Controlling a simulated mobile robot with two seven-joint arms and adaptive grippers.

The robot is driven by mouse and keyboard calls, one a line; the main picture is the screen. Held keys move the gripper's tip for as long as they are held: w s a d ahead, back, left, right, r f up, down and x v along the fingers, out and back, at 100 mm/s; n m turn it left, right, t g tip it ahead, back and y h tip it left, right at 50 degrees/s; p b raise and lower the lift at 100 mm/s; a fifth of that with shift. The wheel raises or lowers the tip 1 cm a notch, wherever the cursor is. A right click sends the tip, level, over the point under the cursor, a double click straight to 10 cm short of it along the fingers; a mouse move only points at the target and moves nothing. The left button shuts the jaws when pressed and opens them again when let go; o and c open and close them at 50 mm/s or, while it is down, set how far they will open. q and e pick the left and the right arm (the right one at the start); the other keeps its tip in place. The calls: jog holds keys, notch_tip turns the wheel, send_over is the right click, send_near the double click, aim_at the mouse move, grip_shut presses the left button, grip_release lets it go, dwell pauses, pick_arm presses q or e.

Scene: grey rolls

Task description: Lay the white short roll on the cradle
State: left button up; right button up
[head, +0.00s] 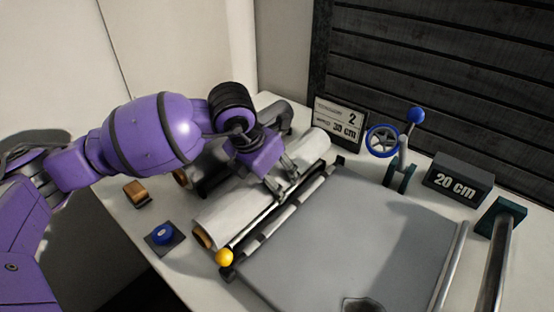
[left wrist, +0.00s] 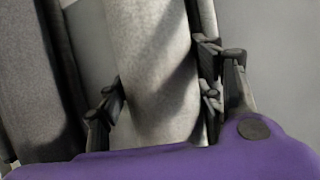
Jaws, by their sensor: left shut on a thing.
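A white roll (head: 232,208) with a brown core end lies slantwise along the left edge of a grey board. My left gripper (head: 283,178) is shut on this roll near its middle, reaching over it from the upper left. In the left wrist view the pale roll (left wrist: 155,60) runs between the two dark fingers of the gripper (left wrist: 160,95), one on each side. The cradle cannot be told apart clearly under the roll and arm. I cannot tell whether the roll rests on anything. My right gripper is not in view.
Darker rolls (head: 278,112) lie behind my gripper. A striped bar with a yellow knob (head: 224,257) runs beside the white roll. A "30 cm" sign (head: 338,120), a blue handwheel (head: 382,141) and a "20 cm" block (head: 457,182) stand at the back. The grey board (head: 345,230) is largely clear.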

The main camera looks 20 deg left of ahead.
pick_arm(q)
jog(key=shift+w+a, duration=0.15)
jog(key=shift+w, duration=0.05)
jog(key=o, duration=1.6)
jog(key=shift+o, duration=0.2)
jog(key=v, duration=1.2)
